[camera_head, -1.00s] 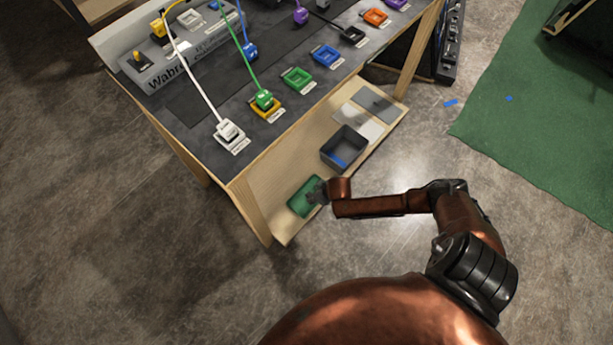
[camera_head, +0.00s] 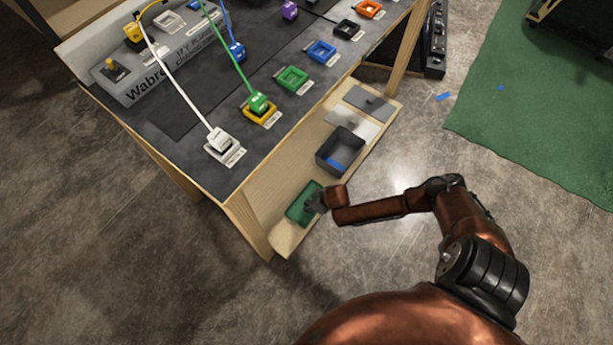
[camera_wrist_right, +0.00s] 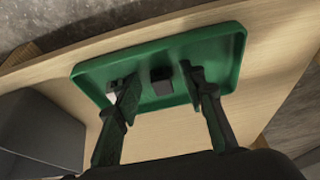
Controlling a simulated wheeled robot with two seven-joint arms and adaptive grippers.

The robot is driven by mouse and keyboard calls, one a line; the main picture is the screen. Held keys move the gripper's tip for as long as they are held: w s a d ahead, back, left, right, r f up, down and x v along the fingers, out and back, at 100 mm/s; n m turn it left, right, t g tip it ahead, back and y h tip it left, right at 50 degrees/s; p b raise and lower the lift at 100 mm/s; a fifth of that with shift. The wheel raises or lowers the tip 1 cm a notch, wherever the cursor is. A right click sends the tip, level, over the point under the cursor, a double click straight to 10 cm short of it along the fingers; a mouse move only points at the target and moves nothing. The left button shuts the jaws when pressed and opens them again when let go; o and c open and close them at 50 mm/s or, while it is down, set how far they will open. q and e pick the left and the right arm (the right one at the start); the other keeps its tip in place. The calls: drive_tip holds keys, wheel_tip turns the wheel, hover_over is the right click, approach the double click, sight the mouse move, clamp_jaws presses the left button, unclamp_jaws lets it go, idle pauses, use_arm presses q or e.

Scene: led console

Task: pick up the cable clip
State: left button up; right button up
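The green tray (camera_head: 297,213) lies on the low wooden shelf under the console table; its rim also shows in the right wrist view (camera_wrist_right: 225,35). A small black block-like piece (camera_wrist_right: 161,82), possibly the cable clip, lies in the tray. A small pale piece (camera_wrist_right: 111,88) lies near the left finger, partly hidden by it. My right gripper (camera_head: 314,203) is at the tray. In the right wrist view it is open (camera_wrist_right: 160,80), its fingers apart on either side of the black piece, with no visible grip on it. My left gripper is not in view.
A dark grey bin (camera_head: 340,143) with something blue inside stands beside the tray on the shelf (camera_head: 270,180). Flat grey plates lie beyond it. The console tabletop (camera_head: 190,122) with cables and coloured sockets overhangs the shelf. Blue bits lie on the floor.

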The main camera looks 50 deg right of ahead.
sight(309, 202)
drive_tip(key=c, duration=0.9)
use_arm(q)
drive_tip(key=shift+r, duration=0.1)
use_arm(e)
drive_tip(key=shift+r+p, duration=0.3)
drive_tip(key=shift+r, duration=0.2)
wheel_tip(309, 202, up, 2)
drive_tip(key=shift+w+p, duration=0.1)
drive_tip(key=shift+p, duration=0.55)
drive_tip(key=r+p, duration=0.1)
drive_tip(key=s+a+r+p, duration=0.1)
drive_tip(key=shift+s+r, duration=0.15)
drive_tip(key=shift+r, duration=0.2)
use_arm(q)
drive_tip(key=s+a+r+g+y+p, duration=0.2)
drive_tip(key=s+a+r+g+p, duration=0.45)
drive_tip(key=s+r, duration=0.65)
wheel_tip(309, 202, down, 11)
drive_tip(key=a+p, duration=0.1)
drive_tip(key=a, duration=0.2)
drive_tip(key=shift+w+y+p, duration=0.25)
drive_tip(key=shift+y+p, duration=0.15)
use_arm(e)
drive_tip(key=s+a+r, duration=0.2)
drive_tip(key=s, duration=0.1)
drive_tip(key=s+a+r, duration=0.5)
drive_tip(key=s, duration=0.2)
drive_tip(key=shift+s+a+r, duration=0.1)
drive_tip(key=shift+a+r, duration=0.05)
drive_tip(key=shift+a, duration=0.05)
